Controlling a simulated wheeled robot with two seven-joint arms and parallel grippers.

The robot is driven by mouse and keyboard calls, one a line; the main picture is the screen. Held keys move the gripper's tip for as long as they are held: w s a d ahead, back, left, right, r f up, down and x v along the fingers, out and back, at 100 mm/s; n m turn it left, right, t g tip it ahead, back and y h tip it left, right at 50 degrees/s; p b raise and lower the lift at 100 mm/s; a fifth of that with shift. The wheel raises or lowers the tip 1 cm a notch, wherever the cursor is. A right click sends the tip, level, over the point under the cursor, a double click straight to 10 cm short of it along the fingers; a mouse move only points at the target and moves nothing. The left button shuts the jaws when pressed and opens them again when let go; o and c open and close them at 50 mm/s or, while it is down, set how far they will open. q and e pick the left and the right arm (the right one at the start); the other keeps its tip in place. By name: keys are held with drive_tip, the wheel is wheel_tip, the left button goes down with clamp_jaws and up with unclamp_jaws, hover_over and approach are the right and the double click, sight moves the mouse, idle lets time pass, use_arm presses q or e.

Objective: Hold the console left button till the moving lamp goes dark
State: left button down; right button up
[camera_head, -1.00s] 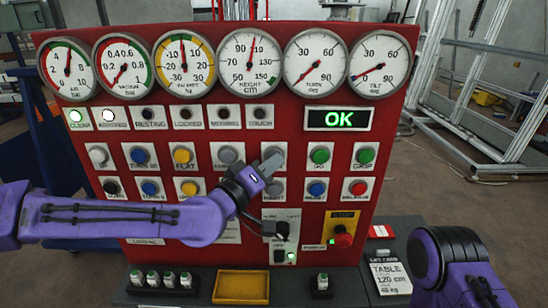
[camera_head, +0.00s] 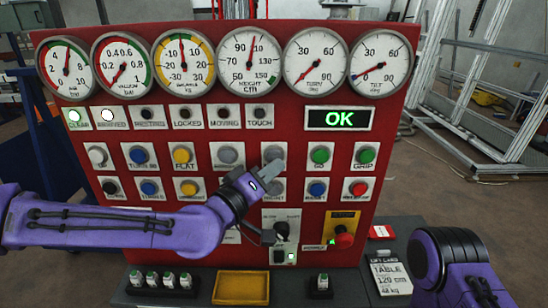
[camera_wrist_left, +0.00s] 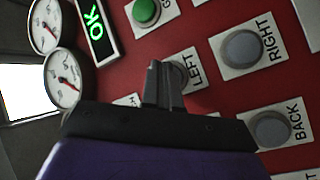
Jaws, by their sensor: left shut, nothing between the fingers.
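The console (camera_head: 210,235) is a red panel facing me. Its grey left button (camera_head: 273,152) is in the upper button row; in the left wrist view the button (camera_wrist_left: 181,76) beside the LEFT label is partly hidden by my fingers. My left gripper (camera_head: 269,171) is shut and empty, its tips at the lower edge of that button; it also shows in the left wrist view (camera_wrist_left: 164,82). I cannot tell whether the tips touch the button. The moving lamp (camera_head: 228,112) is dark. My right gripper is out of view.
The clear lamp (camera_head: 74,115) and arrived lamp (camera_head: 107,114) are lit, and the display (camera_head: 339,118) reads OK. The right button (camera_wrist_left: 242,48) and the green go button (camera_head: 319,155) are close to my left gripper. A red knob (camera_head: 343,240) protrudes lower right.

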use_arm(q)
drive_tip(key=s, duration=0.4)
drive_tip(key=shift+s, duration=0.25)
drive_tip(key=s+a+f+n+g+y+b, duration=0.1)
drive_tip(key=s+a+f+n+g+y, duration=0.2)
drive_tip(key=f, duration=0.8)
drive_tip(key=a+f+n+y, duration=0.1)
drive_tip(key=a+f+y, duration=0.3)
drive_tip(key=f, duration=0.6)
drive_tip(key=s+a+f+n+g+y+b, duration=0.15)
drive_tip(key=a+f, duration=0.35)
drive_tip(key=f, duration=0.6)
drive_tip(key=s+a+f+g+y+b, duration=0.1)
drive_tip(key=s+a+f+g+y, duration=0.2)
drive_tip(key=s+a+f, duration=0.6)
drive_tip(key=s+a+f+m+g+y+b, duration=0.1)
drive_tip(key=s+a+f+g+y, duration=0.2)
drive_tip(key=s+a+f, duration=0.5)
drive_tip(key=s+f+g, duration=0.1)
drive_tip(key=s+f, duration=0.3)
drive_tip(key=s, duration=0.4)
drive_tip(key=shift+a+f+b, duration=0.2)
drive_tip(key=shift+a+b, duration=0.2)
